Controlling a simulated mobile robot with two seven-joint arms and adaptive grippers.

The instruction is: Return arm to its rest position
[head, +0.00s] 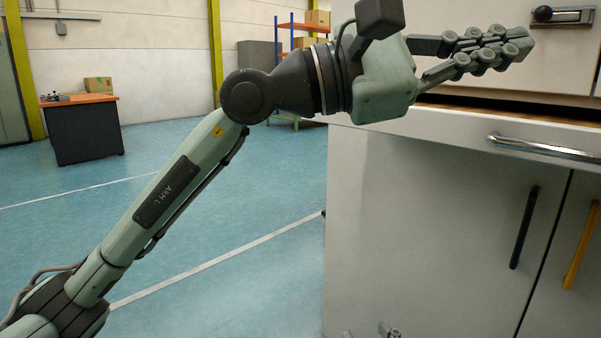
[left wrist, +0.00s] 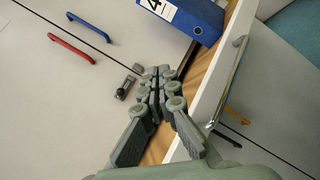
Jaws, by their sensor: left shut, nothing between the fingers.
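My left gripper (head: 520,42) is shut and empty, its fingers pressed together. In the head view my left arm reaches up from the lower left, and the gripper is in front of the pale cabinet (head: 400,220), above a partly open drawer (head: 450,127). In the left wrist view the gripper (left wrist: 160,76) shows over the drawer's wooden inside, close to a small dark latch (left wrist: 126,88) on the cabinet front. Whether it touches anything is unclear. The latch also shows in the head view (head: 562,15). My right gripper is not in view.
The drawer front has a metal bar handle (head: 545,148). Lower doors carry a black handle (head: 524,227) and a yellow handle (head: 581,245). A blue binder (left wrist: 205,22) is in the drawer. An orange-topped desk (head: 85,130) stands far left. Open blue floor lies left of the cabinet.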

